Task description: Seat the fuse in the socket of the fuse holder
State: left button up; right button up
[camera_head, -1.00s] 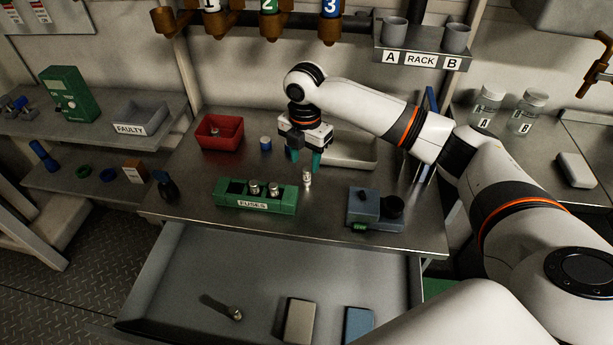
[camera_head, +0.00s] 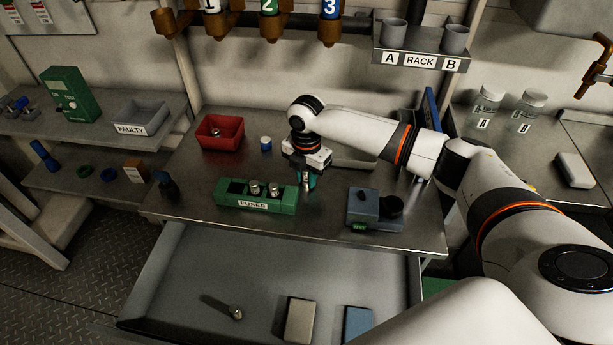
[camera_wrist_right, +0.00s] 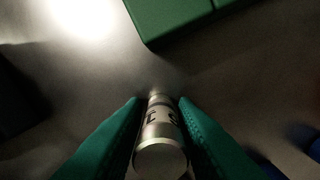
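My left gripper is not in view.
A green FUSES block (camera_head: 228,199) holding several fuses stands left of the gripper; its corner shows in the wrist view (camera_wrist_right: 180,20). A red bin (camera_head: 220,132) and a blue-and-white cylinder (camera_head: 266,144) stand behind. An open drawer (camera_head: 200,270) lies below the bench front.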

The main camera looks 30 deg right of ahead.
aim_at(306, 172)
grip_shut()
jog(key=shift+r, duration=0.1)
notch_tip(306, 172, up, 10)
jog(key=shift+f, duration=0.1)
jog(key=shift+s+a+m, duration=0.3)
jog(key=shift+s+m, duration=0.05)
jog(key=shift+m, duration=0.25)
jog(key=s+a+m, duration=0.3)
jog(key=s+m, duration=0.5)
jog(key=m, duration=0.3)
jog(key=s+a+m, duration=0.4)
jog(key=s+m, duration=0.5)
jog(key=m, duration=0.2)
jog(key=shift+a+f, duration=0.15)
jog(key=shift+f, duration=0.05)
